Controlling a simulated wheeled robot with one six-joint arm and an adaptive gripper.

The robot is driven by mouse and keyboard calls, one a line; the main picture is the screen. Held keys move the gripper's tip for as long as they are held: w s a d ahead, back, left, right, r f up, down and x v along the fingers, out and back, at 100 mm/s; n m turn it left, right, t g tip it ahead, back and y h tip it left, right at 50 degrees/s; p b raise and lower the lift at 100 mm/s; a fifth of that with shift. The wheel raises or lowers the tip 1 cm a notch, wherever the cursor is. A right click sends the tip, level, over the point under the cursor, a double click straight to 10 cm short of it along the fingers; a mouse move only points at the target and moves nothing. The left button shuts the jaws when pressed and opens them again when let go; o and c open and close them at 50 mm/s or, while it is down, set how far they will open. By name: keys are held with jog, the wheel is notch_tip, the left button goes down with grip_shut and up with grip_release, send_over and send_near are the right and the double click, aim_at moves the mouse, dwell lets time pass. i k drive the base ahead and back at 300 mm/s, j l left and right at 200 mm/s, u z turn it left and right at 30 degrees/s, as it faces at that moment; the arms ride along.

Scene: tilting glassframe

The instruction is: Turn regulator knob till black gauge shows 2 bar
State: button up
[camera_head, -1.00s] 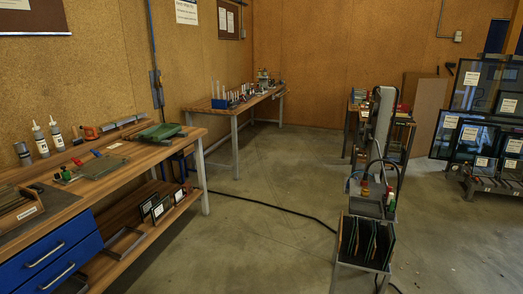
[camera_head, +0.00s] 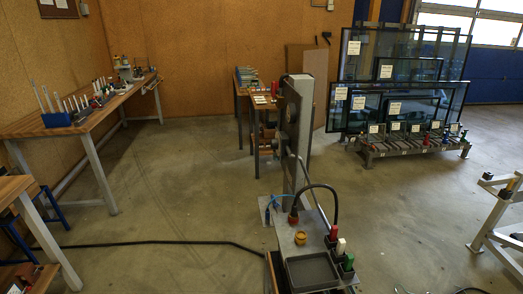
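I cannot pick out the regulator knob or the black gauge for certain. A tall grey column (camera_head: 302,140) stands right of the middle, with a small dark round shape (camera_head: 292,113) on its left side, too small to read. In front of it is a grey work stand (camera_head: 282,243) with a black hose (camera_head: 325,187) arching from a red fitting (camera_head: 293,217). A small yellow-orange round part (camera_head: 300,238) sits on the stand; I cannot tell what it is. My gripper is not in view.
A grey tray (camera_head: 312,272) and bottles with red, white and green parts are at the stand's front. A black cable (camera_head: 150,242) crosses the floor. A wooden bench (camera_head: 95,115) stands left, a glass-pane rack (camera_head: 400,152) back right, a metal frame (camera_head: 497,225) far right. Floor between is open.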

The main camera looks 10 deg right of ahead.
aim_at(273, 143)
jog(key=i+j, duration=0.15)
jog(key=j, duration=0.2)
jog(key=i+j, duration=0.15)
jog(key=j, duration=0.25)
jog(key=i+j+z, duration=0.1)
jog(key=j, duration=0.25)
jog(key=i+j, duration=0.2)
jog(key=j, duration=0.15)
jog(key=i+j, duration=0.1)
jog(key=j, duration=0.3)
jog(key=i+j, duration=0.15)
jog(key=j, duration=0.2)
jog(key=i+j+z, duration=0.1)
jog(key=j, duration=0.3)
